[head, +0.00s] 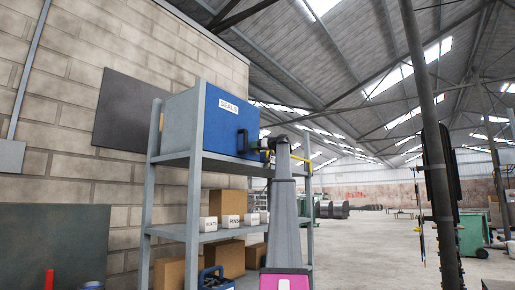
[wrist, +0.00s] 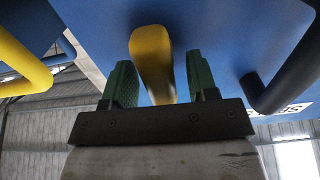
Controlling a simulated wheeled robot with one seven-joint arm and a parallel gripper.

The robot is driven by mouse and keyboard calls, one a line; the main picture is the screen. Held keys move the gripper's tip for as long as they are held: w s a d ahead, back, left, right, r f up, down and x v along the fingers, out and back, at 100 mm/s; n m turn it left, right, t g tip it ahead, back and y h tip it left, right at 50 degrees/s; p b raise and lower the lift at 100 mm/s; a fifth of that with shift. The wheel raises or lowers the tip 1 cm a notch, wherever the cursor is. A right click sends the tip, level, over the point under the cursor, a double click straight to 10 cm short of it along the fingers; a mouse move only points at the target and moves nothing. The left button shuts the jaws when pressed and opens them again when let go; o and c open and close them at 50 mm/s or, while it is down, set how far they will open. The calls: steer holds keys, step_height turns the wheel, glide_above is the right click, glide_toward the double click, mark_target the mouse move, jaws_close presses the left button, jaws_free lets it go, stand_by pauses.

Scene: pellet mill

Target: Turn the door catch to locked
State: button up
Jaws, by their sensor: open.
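A blue cabinet (head: 226,128) with a label reading SEALS stands on the top shelf in the head view. Its blue face (wrist: 215,40) fills much of the wrist view. A yellow lever (wrist: 152,60), which looks like the door catch, sticks out from that face. My gripper (wrist: 152,85) is open, with one green finger on each side of the lever. I cannot tell whether either finger touches it. In the head view my gripper (head: 257,146) is at the cabinet's front, beside a black handle (head: 242,142), and hides the lever. The handle also shows in the wrist view (wrist: 285,75).
A yellow bar (wrist: 22,62) stands out at the left in the wrist view. Grey shelving (head: 193,200) holds small white boxes (head: 231,221) and cardboard boxes (head: 228,258) below. A dark post (head: 428,130) stands to the right. Open floor lies between.

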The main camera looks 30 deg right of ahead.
steer(key=c, duration=0.9)
steer(key=m, duration=0.4)
steer(key=shift+d+m, duration=0.15)
steer(key=shift+m, duration=0.25)
steer(key=m, duration=0.4)
steer(key=shift+w+d+f, duration=0.1)
steer(key=shift+d+f, duration=0.05)
steer(key=m, duration=0.5)
steer(key=shift+f, duration=0.15)
steer(key=shift+d+f+m, duration=0.1)
steer(key=shift+f+m, duration=0.05)
steer(key=shift+m, duration=1.95)
